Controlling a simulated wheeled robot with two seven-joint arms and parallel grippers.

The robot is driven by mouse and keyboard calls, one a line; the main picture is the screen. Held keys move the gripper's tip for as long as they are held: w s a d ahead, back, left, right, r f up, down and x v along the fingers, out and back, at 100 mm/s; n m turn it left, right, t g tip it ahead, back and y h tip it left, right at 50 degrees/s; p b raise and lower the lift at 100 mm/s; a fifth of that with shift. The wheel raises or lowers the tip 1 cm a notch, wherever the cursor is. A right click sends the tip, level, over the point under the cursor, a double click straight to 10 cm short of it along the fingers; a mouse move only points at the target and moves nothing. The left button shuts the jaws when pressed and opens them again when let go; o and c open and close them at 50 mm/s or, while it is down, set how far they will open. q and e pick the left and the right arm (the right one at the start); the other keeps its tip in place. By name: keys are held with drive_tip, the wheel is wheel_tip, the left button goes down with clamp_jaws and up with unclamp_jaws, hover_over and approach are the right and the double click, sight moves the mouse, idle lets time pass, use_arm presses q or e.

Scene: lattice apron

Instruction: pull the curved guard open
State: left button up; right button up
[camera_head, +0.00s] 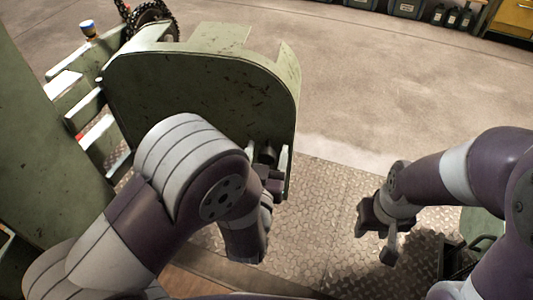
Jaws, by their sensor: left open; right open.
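The curved guard (205,95) is a worn dark-green metal cover with a rounded right corner, at upper left of centre in the head view. A pale upright strip (286,170), perhaps a handle, shows at its lower right edge. My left gripper (274,182) is open at that edge, close to the strip; whether it touches cannot be told. My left arm hides the guard's lower middle. My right gripper (377,232) is open and empty, pointing down over the floor plate, well to the right of the guard.
A green machine body (45,130) with pale slats stands at the left. A dark toothed wheel (152,20) shows behind the guard. Tread-plate flooring (325,220) lies below. Bins (407,8) and a yellow cabinet (513,15) stand far back. The floor between is clear.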

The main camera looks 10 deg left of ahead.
use_arm(q)
drive_tip(key=shift+s+f, duration=0.1)
drive_tip(key=s, duration=1.2)
drive_tip(key=shift+s+a+p, duration=0.25)
drive_tip(key=shift+a+p, duration=0.15)
drive_tip(key=shift+a, duration=0.05)
